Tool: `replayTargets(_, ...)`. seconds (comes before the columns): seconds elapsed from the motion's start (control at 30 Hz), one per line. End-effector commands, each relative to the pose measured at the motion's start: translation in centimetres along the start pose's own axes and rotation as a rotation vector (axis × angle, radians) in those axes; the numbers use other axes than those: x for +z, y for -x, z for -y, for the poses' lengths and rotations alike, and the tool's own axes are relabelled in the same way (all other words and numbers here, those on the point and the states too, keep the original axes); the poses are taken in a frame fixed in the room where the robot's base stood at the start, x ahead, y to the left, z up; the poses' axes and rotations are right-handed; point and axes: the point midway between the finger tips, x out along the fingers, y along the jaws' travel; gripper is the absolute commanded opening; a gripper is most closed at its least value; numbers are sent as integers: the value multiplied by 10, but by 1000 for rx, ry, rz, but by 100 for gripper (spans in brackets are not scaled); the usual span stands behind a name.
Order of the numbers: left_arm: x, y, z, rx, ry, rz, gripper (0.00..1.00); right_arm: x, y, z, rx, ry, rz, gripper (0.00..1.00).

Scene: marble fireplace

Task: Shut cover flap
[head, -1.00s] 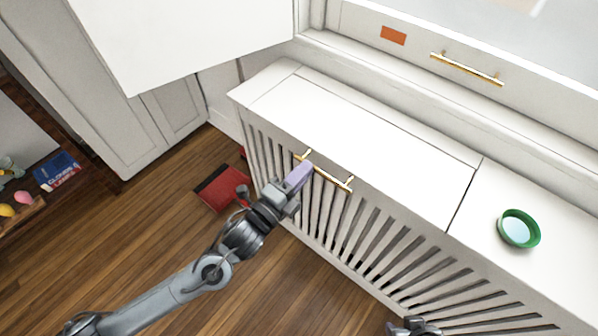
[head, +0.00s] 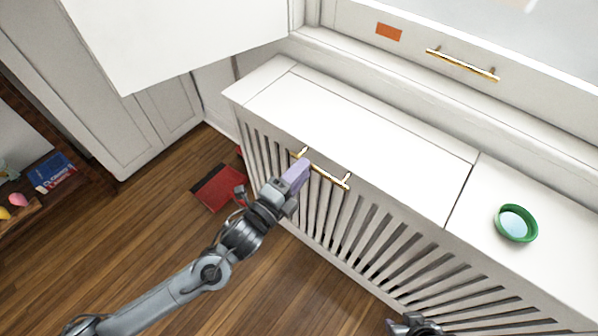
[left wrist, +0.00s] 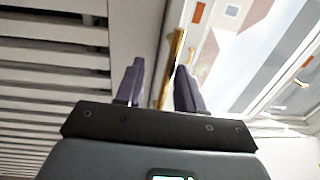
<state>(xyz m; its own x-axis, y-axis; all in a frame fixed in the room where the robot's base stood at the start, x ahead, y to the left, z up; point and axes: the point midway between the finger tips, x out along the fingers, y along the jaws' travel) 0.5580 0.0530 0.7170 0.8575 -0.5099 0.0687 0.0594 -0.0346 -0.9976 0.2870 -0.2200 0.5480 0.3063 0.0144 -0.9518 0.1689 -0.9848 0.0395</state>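The cover flap (head: 350,130) is the white panel on top of the slatted radiator cabinet. It lies level with the top around it, with thin seams at its edges. Its gold bar handle (head: 320,170) is at the front edge. My left gripper (head: 298,172) is at the left part of this handle, its lilac fingers covering some of it. In the left wrist view the fingers (left wrist: 158,82) stand apart, with the gold handle (left wrist: 174,62) showing in the gap; contact is unclear. My right gripper (head: 415,325) shows only partly at the bottom edge, its fingers unclear.
A green-rimmed round dish (head: 516,223) stands on the cabinet top, right of the flap. A large white panel (head: 180,40) juts out at upper left. A red object (head: 218,188) lies on the wooden floor.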

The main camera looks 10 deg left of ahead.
Motion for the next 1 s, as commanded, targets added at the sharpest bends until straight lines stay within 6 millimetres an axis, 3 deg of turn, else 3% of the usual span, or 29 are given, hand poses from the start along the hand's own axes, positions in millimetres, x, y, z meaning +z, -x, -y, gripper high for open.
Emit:
replayTargets(0.33, 1, 13, 3, -2, 1, 1, 38, -3, 8, 0, -2, -3, 0, 43)
replayTargets(0.7, 0, 75, 3, 2, 1, 0, 38, -11, 33, 1, -7, -9, -1, 43)
replayTargets(1.0, 0, 105, 1, 0, 0, 0, 38, -14, 42, 1, -7, -9, -1, 43)
